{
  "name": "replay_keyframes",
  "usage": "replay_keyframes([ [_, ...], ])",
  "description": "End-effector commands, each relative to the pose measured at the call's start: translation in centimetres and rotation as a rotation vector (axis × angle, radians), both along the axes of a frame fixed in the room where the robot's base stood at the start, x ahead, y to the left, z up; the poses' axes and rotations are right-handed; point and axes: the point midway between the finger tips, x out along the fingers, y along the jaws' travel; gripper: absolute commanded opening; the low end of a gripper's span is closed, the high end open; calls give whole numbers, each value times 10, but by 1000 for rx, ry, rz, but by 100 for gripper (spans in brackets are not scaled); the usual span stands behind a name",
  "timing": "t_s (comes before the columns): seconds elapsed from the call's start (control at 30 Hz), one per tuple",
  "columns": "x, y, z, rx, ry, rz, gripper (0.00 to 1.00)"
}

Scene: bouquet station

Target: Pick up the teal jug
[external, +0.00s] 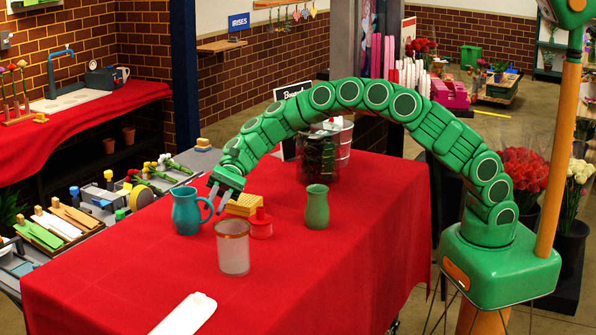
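The teal jug (186,213) stands upright on the red-covered table, near its back left edge. Its handle is on the right side. My gripper (218,197) is at the end of the green arm, just right of the jug and near the handle, pointing down. Its two grey fingers look spread apart with nothing held between them. I cannot tell whether a finger touches the handle.
A frosted glass with a tan rim (233,254) stands in front of the gripper. A red object (261,226) and a yellow ridged block (244,205) are close on the right. A green vase (316,208) stands farther right. The front of the table holds a white strip (187,314).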

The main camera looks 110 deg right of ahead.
Motion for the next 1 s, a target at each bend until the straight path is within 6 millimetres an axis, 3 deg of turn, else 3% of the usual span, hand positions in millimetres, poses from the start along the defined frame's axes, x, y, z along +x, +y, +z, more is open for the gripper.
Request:
replay_keyframes([
  [0.23, 16, 27, -12, 1, 2, 4, 24],
  [0.53, 19, 32, -13, 1, 0, 1, 24],
  [0.7, 19, 32, -13, 0, 1, 1, 0],
  [1.0, 19, 31, -13, 0, -1, 1, 0],
])
